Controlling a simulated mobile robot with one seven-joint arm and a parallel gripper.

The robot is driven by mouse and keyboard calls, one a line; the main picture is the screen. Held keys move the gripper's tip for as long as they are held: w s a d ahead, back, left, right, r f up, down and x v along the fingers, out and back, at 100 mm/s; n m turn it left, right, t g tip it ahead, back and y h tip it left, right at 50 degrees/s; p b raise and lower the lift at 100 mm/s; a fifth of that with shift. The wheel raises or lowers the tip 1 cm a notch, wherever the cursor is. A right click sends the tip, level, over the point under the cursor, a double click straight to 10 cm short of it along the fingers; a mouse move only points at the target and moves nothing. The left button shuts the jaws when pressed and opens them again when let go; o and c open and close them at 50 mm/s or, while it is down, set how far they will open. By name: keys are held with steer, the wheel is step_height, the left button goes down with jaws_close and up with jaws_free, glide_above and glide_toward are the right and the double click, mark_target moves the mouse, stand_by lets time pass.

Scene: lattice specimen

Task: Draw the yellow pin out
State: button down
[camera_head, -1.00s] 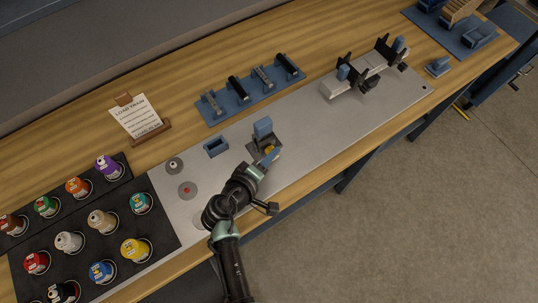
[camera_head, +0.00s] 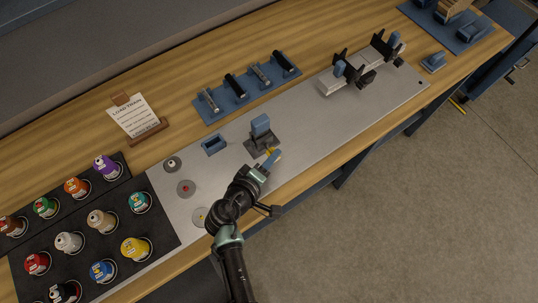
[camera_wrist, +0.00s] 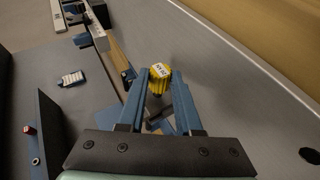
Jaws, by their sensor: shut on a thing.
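The yellow pin (camera_wrist: 160,72) has a ribbed yellow head with a white label on top. In the wrist view it sits between the blue fingertips of my gripper (camera_wrist: 159,80), which is shut on it. In the head view only a little yellow (camera_head: 270,151) shows at the fingertips (camera_head: 273,157). These are at the near side of a dark fixture (camera_head: 257,143) with an upright blue block (camera_head: 261,124). A dark part shows under the pin's head in the wrist view. I cannot tell whether the pin's shaft is still inside the fixture.
A blue open box (camera_head: 214,145) and round discs (camera_head: 186,188) lie left of the fixture on the grey plate (camera_head: 325,135). A blue rack (camera_head: 248,95) of cylinders stands behind. Colored knobs fill the black panel (camera_head: 120,222). A clamp assembly (camera_head: 350,75) stands at right.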

steer(key=shift+s+d+p, duration=0.2)
steer(key=shift+s+d, duration=0.5)
steer(key=shift+s, duration=0.25)
steer(key=shift+s+d+p, duration=0.25)
steer(key=shift+s+d, duration=0.4)
steer(key=shift+s, duration=0.25)
steer(key=shift+s+d+p, duration=0.2)
steer(key=shift+s+d, duration=0.5)
steer(key=shift+s, duration=0.25)
